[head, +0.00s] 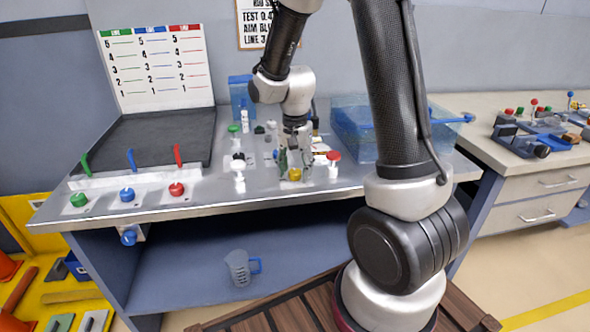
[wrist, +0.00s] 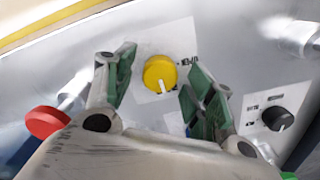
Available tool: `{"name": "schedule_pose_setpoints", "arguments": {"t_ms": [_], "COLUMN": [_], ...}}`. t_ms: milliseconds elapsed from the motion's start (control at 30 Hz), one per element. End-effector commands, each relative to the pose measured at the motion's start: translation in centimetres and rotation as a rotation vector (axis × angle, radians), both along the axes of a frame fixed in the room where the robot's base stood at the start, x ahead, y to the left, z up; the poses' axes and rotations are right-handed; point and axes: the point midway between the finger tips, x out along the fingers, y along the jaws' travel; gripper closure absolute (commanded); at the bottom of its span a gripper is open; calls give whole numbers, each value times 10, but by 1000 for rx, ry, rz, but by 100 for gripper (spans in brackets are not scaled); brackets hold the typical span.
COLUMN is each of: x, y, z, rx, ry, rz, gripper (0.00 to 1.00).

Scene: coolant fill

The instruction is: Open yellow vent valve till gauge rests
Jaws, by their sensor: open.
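The yellow vent valve (wrist: 160,73) is a round knob with a white pointer mark, set on a white label plate on the metal bench top. In the wrist view my gripper (wrist: 155,92) is open, with one green-padded finger on each side of the knob and a gap on both sides. In the head view the yellow knob (head: 295,174) shows just below my gripper (head: 294,155), which points down at it. I cannot make out a gauge or its needle in either view.
A red-handled valve (wrist: 47,122) and a black knob (wrist: 277,118) flank the yellow one. A clear blue tank (head: 350,140) stands behind right. Green, blue and red knobs line the bench's left front. A measuring jug (head: 238,268) sits on the shelf below.

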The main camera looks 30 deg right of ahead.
Motion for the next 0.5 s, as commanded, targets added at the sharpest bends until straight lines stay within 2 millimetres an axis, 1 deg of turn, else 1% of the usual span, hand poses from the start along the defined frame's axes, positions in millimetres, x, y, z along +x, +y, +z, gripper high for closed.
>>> {"name": "schedule_pose_setpoints", "arguments": {"t_ms": [267, 300, 367, 500], "x": [0, 0, 0, 0], "y": [0, 0, 0, 0], "z": [-3, -3, -3, -3], "rx": [0, 0, 0, 0], "ry": [0, 0, 0, 0], "rz": [0, 1, 1, 1], "gripper": [45, 49, 60, 85]}}
